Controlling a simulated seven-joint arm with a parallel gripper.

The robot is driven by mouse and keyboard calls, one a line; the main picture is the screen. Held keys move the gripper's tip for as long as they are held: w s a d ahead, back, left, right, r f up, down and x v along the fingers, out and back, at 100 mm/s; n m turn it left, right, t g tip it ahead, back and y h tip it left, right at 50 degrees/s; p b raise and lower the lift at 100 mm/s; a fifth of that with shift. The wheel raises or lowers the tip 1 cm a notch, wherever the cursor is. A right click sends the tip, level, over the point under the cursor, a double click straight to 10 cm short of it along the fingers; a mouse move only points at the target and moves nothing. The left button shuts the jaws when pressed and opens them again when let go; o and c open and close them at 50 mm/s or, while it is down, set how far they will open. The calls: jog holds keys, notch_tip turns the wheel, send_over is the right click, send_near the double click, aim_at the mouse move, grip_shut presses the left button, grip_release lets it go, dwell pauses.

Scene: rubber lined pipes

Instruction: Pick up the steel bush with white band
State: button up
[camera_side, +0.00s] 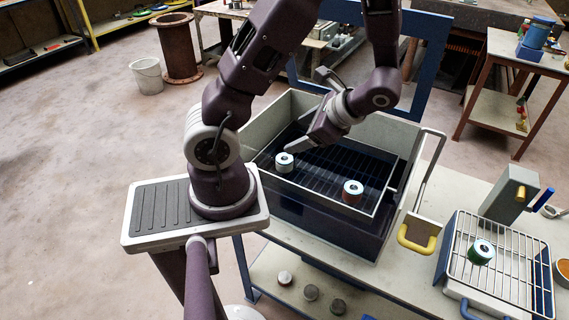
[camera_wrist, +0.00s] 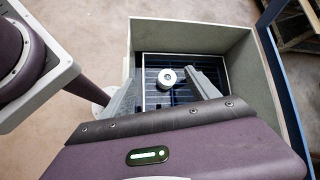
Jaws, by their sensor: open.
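The steel bush with white band (camera_side: 284,162) stands upright on the wire rack inside the grey bin (camera_side: 399,135), toward its left side in the side view. In the wrist view, the bush (camera_wrist: 167,78) shows its round top and dark centre hole, between the finger lines. My gripper (camera_side: 298,144) is open and empty, above and close to the bush in the side view. In the wrist view, my gripper's fingers (camera_wrist: 163,82) lie on either side of the bush, apart from it. How far above the bush they are I cannot tell.
The bin walls rise around the rack. Several round pieces (camera_side: 311,292) lie on the lower shelf.

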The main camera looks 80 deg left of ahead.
aim_at(287, 160)
jog(key=a+f+m+y, duration=0.1)
jog(key=a+f+m, duration=0.1)
jog(key=s+a+f+m+g+y, duration=0.1)
jog(key=a+f, duration=0.2)
jog(key=a+f+m+y, duration=0.2)
jog(key=shift+s+a+f+m+g, duration=0.2)
jog(key=shift+s+a+m+g, duration=0.1)
jog(key=shift+s+g, duration=0.1)
notch_tip(287, 160, down, 7)
jog(key=shift+f, duration=0.1)
jog(key=x, duration=0.3)
grip_shut()
